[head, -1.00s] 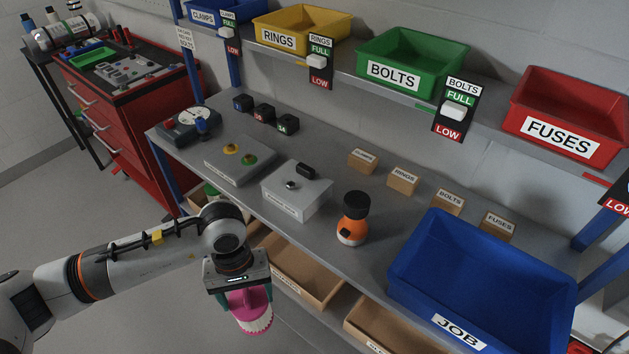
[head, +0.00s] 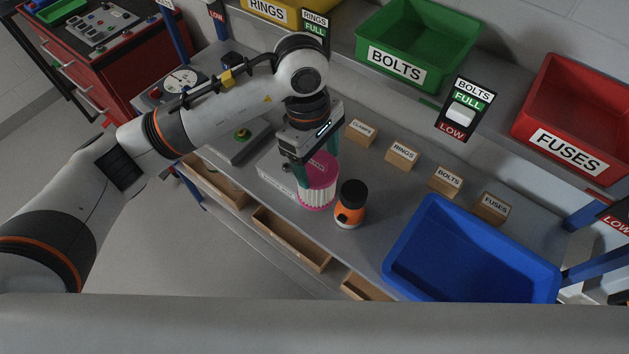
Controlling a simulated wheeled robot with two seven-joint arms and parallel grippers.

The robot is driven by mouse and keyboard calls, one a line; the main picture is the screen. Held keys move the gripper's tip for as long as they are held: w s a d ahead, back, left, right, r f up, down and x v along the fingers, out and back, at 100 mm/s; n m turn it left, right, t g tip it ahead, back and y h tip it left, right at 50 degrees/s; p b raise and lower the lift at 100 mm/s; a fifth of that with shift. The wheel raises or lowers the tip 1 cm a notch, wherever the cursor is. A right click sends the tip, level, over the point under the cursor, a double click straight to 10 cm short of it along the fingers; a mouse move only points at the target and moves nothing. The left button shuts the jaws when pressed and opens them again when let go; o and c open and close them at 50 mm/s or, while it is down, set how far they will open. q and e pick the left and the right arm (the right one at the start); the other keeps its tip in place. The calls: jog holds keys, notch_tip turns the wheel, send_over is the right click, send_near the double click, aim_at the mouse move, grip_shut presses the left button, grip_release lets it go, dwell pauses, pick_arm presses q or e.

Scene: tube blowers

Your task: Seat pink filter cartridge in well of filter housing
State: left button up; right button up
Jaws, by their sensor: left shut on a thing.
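The pink filter cartridge (head: 318,194) has a pink top, white pleated sides and a pink lower rim. My left gripper (head: 318,169) points down and is shut on its upper part, holding it roughly upright over the bench. A light grey box (head: 275,180) with a label on its front lies behind and left of the cartridge, mostly covered by the gripper. It may be the filter housing, but its label is too small to read. No well can be made out. Whether the cartridge touches anything below is unclear. My right gripper is out of view.
An orange bottle with a black cap (head: 350,205) stands just right of the cartridge. Several small labelled wooden blocks (head: 402,153) stand behind. The blue job bin (head: 470,250) fills the right of the bench (head: 375,235). Shelf bins (head: 415,50) are above.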

pick_arm(q)
notch_tip(320, 180, down, 7)
jog(key=shift+w+f+p, duration=0.1)
jog(key=shift+w+p, duration=0.05)
jog(key=shift+p, duration=0.5)
notch_tip(320, 180, down, 4)
jog(key=shift+p, duration=0.5)
jog(key=shift+f, duration=0.25)
jog(key=o, duration=0.9)
jog(key=shift+f+b, duration=0.1)
jog(key=shift+b, duration=0.2)
jog(key=o, duration=0.5)
jog(key=shift+c, duration=0.2)
